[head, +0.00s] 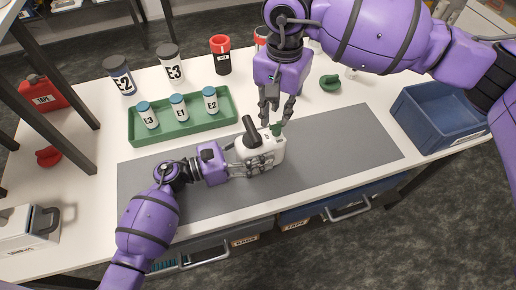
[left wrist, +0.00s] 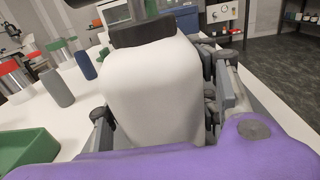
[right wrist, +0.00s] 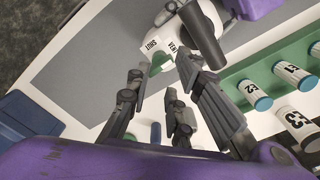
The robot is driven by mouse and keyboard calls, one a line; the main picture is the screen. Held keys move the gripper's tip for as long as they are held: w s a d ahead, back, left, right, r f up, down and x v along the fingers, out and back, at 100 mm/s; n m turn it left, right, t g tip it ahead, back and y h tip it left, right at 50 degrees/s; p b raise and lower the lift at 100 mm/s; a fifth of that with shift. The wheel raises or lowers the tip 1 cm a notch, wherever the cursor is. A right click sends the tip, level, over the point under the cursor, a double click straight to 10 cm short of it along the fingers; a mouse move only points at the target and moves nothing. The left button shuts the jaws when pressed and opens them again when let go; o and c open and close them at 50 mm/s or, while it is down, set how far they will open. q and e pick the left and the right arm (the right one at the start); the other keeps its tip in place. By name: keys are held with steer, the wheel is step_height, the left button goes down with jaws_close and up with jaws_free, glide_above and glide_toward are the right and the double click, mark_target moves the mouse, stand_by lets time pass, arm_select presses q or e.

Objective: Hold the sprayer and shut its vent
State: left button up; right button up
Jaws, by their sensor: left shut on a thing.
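The sprayer (head: 270,152) is a white bottle with a black top part (head: 250,129), standing on the grey mat. My left gripper (head: 262,163) is shut around its body. In the left wrist view the white body (left wrist: 153,90) fills the space between the fingers. The green vent knob (head: 277,129) is on the sprayer's right side; it shows in the right wrist view (right wrist: 158,63) beside labels reading SHUT and VENT. My right gripper (head: 274,117) points down just above the knob. Its fingers are apart, with the knob near the tips; I cannot tell whether they touch it.
The grey mat (head: 350,145) is clear on the right. Behind it stands a green tray (head: 150,135) with several small labelled bottles, with larger jars beyond. A blue bin (head: 440,130) is at the right end. Red and green objects lie around the white bench.

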mark_target(277, 123)
steer(key=n, duration=1)
steer(key=shift+n, duration=0.3)
steer(key=m, duration=0.4)
steer(key=shift+m, duration=0.3)
steer(key=m, duration=1.4)
step_height(277, 123, down, 5)
steer(key=shift+c, duration=0.3)
